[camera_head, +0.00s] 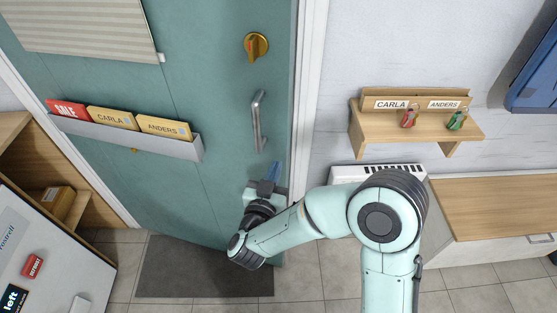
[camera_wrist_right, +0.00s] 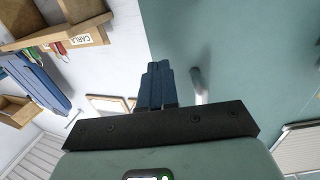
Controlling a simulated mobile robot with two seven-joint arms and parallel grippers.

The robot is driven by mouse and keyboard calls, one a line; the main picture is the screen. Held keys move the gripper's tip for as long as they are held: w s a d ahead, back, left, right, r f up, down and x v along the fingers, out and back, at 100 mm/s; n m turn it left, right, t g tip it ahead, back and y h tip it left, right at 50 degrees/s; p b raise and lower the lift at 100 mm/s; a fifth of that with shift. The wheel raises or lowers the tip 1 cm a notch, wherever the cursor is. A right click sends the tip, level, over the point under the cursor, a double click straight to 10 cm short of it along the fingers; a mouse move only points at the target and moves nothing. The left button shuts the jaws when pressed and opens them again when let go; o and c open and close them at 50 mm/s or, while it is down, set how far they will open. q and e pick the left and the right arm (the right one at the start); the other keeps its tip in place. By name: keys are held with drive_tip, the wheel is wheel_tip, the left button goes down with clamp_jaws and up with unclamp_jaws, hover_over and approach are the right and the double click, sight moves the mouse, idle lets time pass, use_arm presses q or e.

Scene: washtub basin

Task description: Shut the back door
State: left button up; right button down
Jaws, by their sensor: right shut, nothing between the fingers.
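The teal back door (camera_head: 215,80) fills the left half of the head view. Its lower right corner stands out over the dark mat, so it looks slightly ajar. It carries a metal pull handle (camera_head: 257,122) and a brass knob (camera_head: 256,46). My right gripper (camera_head: 273,172) is shut and empty, in front of the door just below the handle. In the right wrist view, its blue fingers (camera_wrist_right: 157,85) are together beside the blurred handle (camera_wrist_right: 198,84), near the door's edge. I cannot tell whether they touch the door (camera_wrist_right: 250,60). My left gripper is out of view.
The white door frame (camera_head: 312,70) runs right of the door. A grey letter rack (camera_head: 180,146) hangs on the door. A wooden shelf (camera_head: 365,134) with name labels is on the right wall, above a wooden bench (camera_head: 495,205). The dark mat (camera_head: 190,275) lies on the tiled floor.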

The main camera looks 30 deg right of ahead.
sight(282, 153)
drive_tip(key=shift+x, duration=1.75)
